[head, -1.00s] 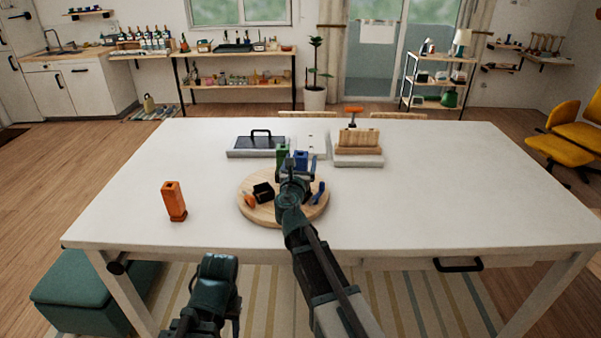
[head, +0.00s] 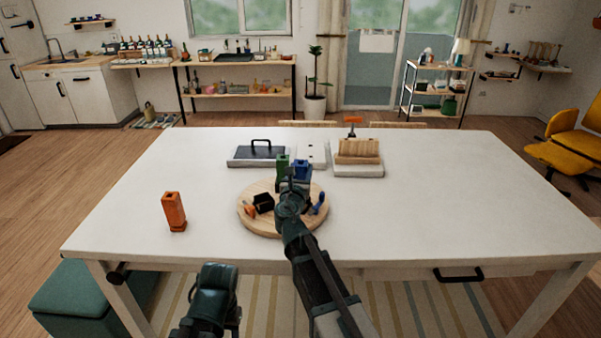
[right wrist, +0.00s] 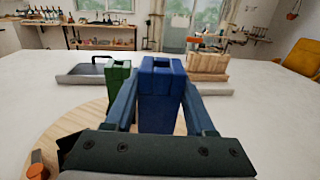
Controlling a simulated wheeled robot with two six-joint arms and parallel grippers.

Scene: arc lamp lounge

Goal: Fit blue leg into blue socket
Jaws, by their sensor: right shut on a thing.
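A blue block with a square hole in its top, which I take as the blue leg (head: 301,168), is upright at the far side of the round wooden board (head: 252,225). My right gripper (right wrist: 160,115) is shut on it, a finger on each side. It also shows large in the right wrist view (right wrist: 160,80). Its foot is hidden, so I cannot tell whether it sits in a socket. A small blue piece (head: 319,203) is at the board's right edge; I cannot tell if it is the blue socket. My left gripper (head: 208,295) is low before the table, its jaws unclear.
A green block (head: 283,165) stands close left of the blue leg. A black block (head: 263,204) and a small orange piece (head: 249,209) are on the board. An orange block (head: 174,211) stands at left. A handled tray (head: 258,154) and wooden block (head: 358,150) lie behind.

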